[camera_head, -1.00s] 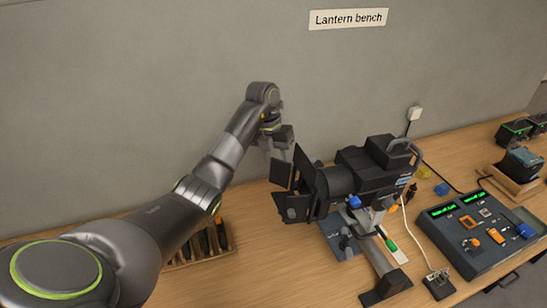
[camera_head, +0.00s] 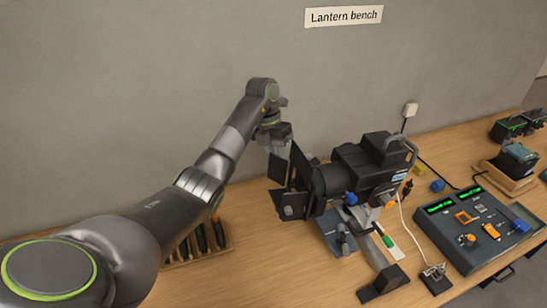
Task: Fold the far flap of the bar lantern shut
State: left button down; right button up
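The bar lantern (camera_head: 346,177) is a black lamp on a stand on the bench, its front facing left. Dark barn-door flaps stand around its front. One flap (camera_head: 300,166) stands up at the far upper side, another (camera_head: 277,169) is at the left, and a lower one (camera_head: 292,205) hangs at the near side. My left gripper (camera_head: 279,146) is behind and left of the flaps, close to the far side. Its fingertips are partly hidden by the flaps, so I cannot tell whether it touches one or how wide it is. My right gripper is not in view.
A wooden rack (camera_head: 205,243) with dark tools stands below my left arm. A control panel (camera_head: 474,226) with green displays is at the right. A white cable (camera_head: 403,222) runs to a small box (camera_head: 436,279). The wall is close behind the lantern.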

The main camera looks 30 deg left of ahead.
pick_arm(q)
jog(key=shift+w+d+f+m+g, duration=0.1)
jog(key=shift+w+d+m+g, duration=0.25)
jog(key=shift+m, duration=0.8)
jog(key=shift+w+d+r+m+g, duration=0.1)
jog(key=shift+w+d+m+g, duration=0.25)
jog(key=shift+m, duration=0.75)
jog(key=shift+w+d+f+m+g, duration=0.15)
jog(key=shift+w+d+m, duration=0.25)
jog(key=shift+m, duration=0.75)
jog(key=c, duration=1.4)
grip_release()
jog(key=shift+d, duration=0.1)
jog(key=shift+o, duration=0.2)
